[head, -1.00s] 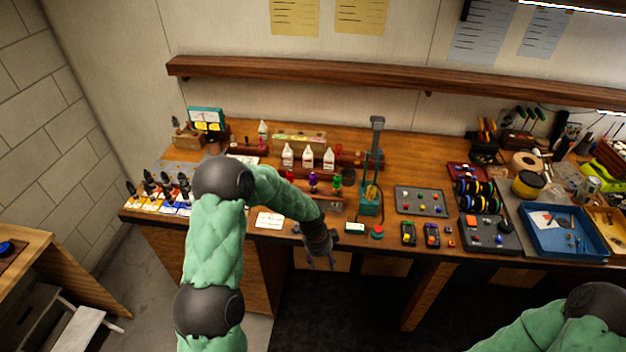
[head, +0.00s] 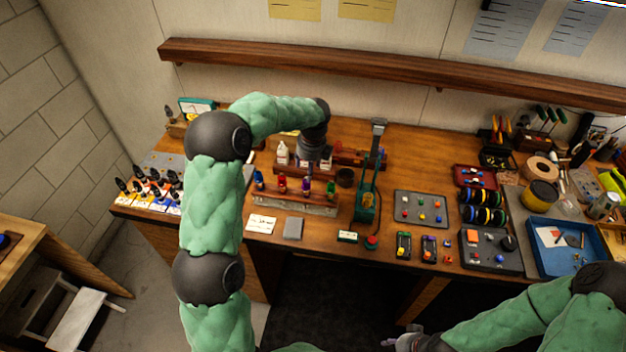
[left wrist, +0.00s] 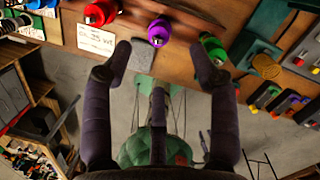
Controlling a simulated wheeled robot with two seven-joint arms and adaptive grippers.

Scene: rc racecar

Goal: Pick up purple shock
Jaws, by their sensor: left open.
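The purple shock (head: 306,184) stands in a wooden rack (head: 290,203) on the bench, between the red shock (head: 283,184) and the green shock (head: 331,188). My left gripper (head: 315,164) is over the rack, pointing down. In the left wrist view the purple shock (left wrist: 159,31) lies just beyond and between the two spread fingertips of my left gripper (left wrist: 161,53), which is open and empty. The red shock (left wrist: 100,12) and green shock (left wrist: 212,48) show on either side. My right gripper (head: 402,341) is low at the bottom edge, its fingers unclear.
A blue shock (head: 259,181) stands at the rack's left end. White bottles (head: 283,153) stand behind the rack. A green press (head: 367,195) rises just to its right. A white card (head: 261,224) and a grey pad (head: 292,229) lie in front.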

